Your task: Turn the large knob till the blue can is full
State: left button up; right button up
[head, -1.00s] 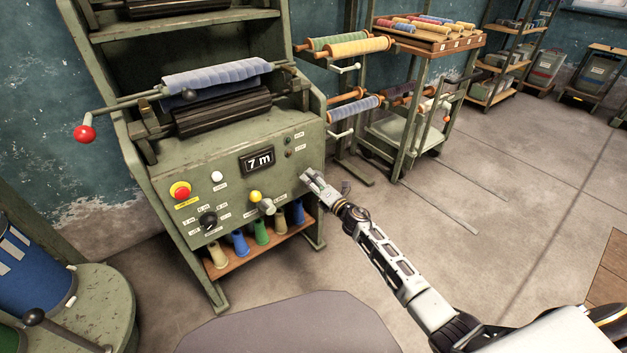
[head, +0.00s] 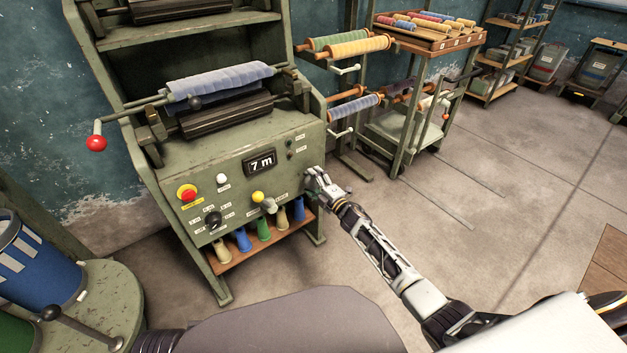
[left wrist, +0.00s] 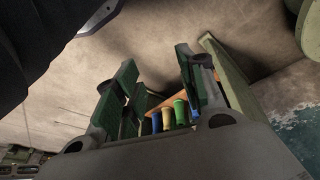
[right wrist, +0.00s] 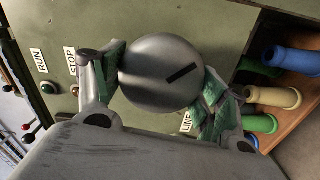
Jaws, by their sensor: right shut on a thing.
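The large knob (right wrist: 160,73) is a round grey dial with a dark slot-like mark, on the green panel in the right wrist view. My right gripper (right wrist: 160,85) is shut on it, one green-padded finger on each side. In the head view my right gripper (head: 313,182) is at the panel's right edge and hides the knob. The blue can (head: 38,270), with pale stripes, stands on a round green stand at the far left; its contents cannot be seen. My left gripper (left wrist: 160,85) is open and empty in the left wrist view, and out of the head view.
The green machine (head: 240,190) has a display (head: 260,162) reading 7 m, a red button (head: 187,193), a yellow button (head: 257,197) and a black knob (head: 213,219). Cones stand on its low shelf (head: 225,265). The round stand (head: 105,300) is left.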

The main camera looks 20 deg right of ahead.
jog(key=shift+d+m+p, duration=0.1)
jog(key=shift+m+p, duration=0.55)
jog(key=shift+m, duration=0.55)
pick_arm(q)
jog(key=shift+s+a+f+g, duration=0.1)
jog(key=shift+a+f+g, duration=0.05)
jog(key=shift+f, duration=0.5)
jog(key=shift+a+f+g, duration=0.1)
jog(key=shift+f+g, duration=0.05)
jog(key=shift+f, duration=0.45)
jog(key=shift+w, duration=0.2)
pick_arm(e)
jog(key=o, duration=1)
pick_arm(q)
jog(key=shift+s+r, duration=0.1)
jog(key=shift+r, duration=0.05)
pick_arm(e)
jog(key=shift+v, duration=5.95)
